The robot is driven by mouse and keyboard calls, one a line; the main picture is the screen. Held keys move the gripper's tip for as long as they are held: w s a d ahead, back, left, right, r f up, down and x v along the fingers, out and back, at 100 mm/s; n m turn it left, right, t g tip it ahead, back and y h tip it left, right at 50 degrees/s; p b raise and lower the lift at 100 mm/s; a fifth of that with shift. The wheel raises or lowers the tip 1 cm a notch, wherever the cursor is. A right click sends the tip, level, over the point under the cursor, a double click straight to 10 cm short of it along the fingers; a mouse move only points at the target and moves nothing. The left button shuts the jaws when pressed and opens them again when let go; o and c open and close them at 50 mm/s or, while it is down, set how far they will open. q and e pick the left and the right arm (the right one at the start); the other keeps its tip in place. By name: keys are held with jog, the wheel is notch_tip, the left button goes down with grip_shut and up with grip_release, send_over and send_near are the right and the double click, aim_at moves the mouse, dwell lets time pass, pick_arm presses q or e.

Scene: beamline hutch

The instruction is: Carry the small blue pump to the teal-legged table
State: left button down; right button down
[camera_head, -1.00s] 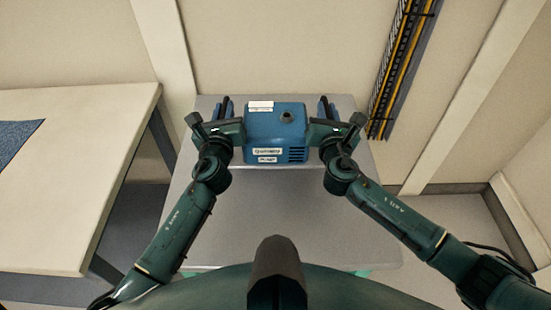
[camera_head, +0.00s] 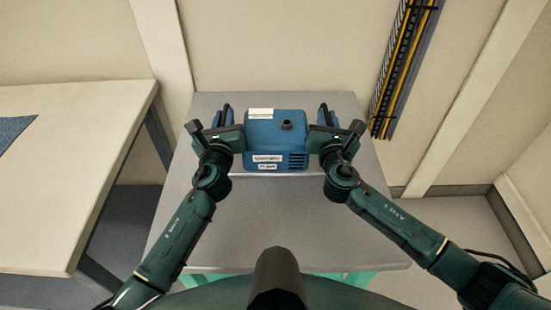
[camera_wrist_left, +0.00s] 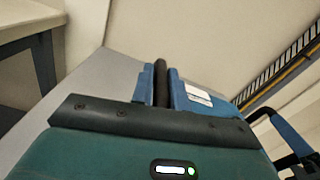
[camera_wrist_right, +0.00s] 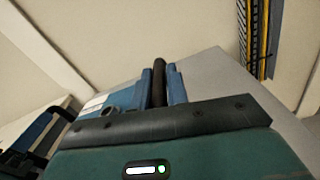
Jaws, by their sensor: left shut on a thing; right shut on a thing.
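The small blue pump (camera_head: 275,135) is upright between my two grippers, over the far half of the grey-topped table (camera_head: 270,225). Teal legs (camera_head: 362,279) show under that table's front edge. My left gripper (camera_head: 223,117) is shut on a dark handle bar (camera_wrist_left: 161,82) at the pump's left side. My right gripper (camera_head: 328,117) is shut on the matching bar (camera_wrist_right: 159,80) at its right side. I cannot tell whether the pump's underside touches the tabletop.
A cream-topped table (camera_head: 70,180) with a blue mat (camera_head: 14,130) stands at the left, a gap away. A wall is right behind the grey table, with a cable tray (camera_head: 405,70) at the right. The grey top's near half is clear.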

pick_arm(q)
jog(key=c, duration=1.8)
grip_release()
jog(key=shift+f, duration=0.15)
pick_arm(e)
jog(key=c, duration=1.8)
grip_release()
jog(key=shift+f, duration=0.15)
pick_arm(q)
jog(key=o, duration=0.4)
pick_arm(e)
jog(key=o, duration=0.4)
pick_arm(q)
jog(key=shift+o, duration=0.2)
pick_arm(e)
jog(key=shift+o, duration=0.2)
pick_arm(q)
jog(key=shift+s, duration=0.1)
pick_arm(e)
jog(key=shift+s, duration=0.2)
pick_arm(q)
jog(key=s, duration=1.2)
pick_arm(e)
jog(key=s, duration=1.1)
jog(key=shift+s, duration=0.35)
jog(key=shift+d, duration=0.1)
